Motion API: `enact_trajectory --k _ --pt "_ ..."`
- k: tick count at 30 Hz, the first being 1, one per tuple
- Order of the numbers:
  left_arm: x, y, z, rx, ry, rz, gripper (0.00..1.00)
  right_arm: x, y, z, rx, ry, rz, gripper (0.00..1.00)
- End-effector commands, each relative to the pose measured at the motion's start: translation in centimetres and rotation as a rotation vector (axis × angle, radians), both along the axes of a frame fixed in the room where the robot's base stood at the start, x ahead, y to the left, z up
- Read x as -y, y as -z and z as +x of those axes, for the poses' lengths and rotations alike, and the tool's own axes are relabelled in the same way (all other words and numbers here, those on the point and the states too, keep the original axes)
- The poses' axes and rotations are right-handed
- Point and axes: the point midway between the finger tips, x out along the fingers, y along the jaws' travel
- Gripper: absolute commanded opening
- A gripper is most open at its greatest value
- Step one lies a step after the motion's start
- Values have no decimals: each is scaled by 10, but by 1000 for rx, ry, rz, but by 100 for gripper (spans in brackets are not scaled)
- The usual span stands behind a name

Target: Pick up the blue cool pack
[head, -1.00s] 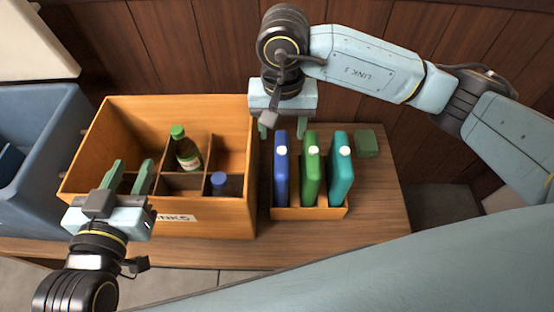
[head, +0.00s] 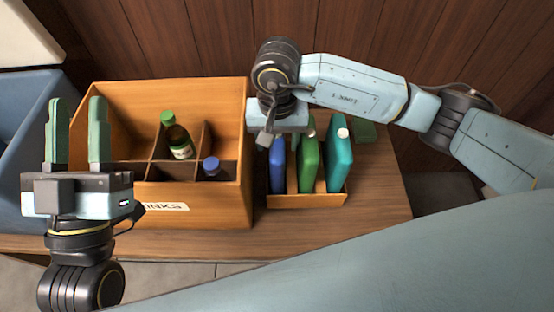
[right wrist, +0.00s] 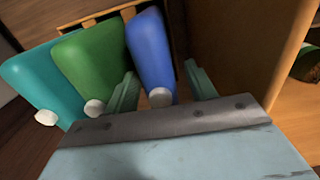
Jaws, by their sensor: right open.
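The blue cool pack (head: 277,168) stands upright in a small wooden rack (head: 305,200), leftmost of three packs. My right gripper is over its top in the head view, where the gripper body hides the pack's cap and the fingertips. In the right wrist view the right gripper (right wrist: 160,82) is open, with one finger on each side of the blue cool pack (right wrist: 150,50); whether they touch it cannot be told. My left gripper (head: 79,125) is open and empty, in front of the left part of the wooden drinks crate.
A green pack (head: 308,165) and a teal pack (head: 338,165) stand beside the blue one. The drinks crate (head: 215,205), holding a green bottle (head: 178,138) and a blue-capped bottle (head: 212,168), stands close left of the rack. A blue bin (head: 20,125) is at far left.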

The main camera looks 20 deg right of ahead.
Motion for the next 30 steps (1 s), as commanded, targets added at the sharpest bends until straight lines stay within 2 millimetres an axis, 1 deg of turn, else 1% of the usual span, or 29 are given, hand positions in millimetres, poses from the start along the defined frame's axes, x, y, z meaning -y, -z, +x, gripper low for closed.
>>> enact_trajectory --k 1,6,10,16,17,27,29,30 --pt "-1 1 -2 36 0 -11 36 0 11 -1 -2 1 0 55" --pt "-3 -7 -11 141 -1 -42 36 -1 30 0 -1 0 0 55" --pt "-4 -10 -14 175 -1 -52 36 0 35 0 0 0 1 55" --pt "-4 -11 -15 178 -1 -53 36 0 34 0 0 0 1 55" --pt "-4 -11 -15 177 -1 -53 36 0 34 0 0 0 1 54" --pt "-4 -11 -15 178 -1 -52 36 0 34 0 1 0 0 10" --pt "-4 -11 -15 177 -2 -53 36 0 34 0 1 0 0 2" --pt "-4 -11 -14 176 -2 -52 36 0 34 0 1 0 0 0"
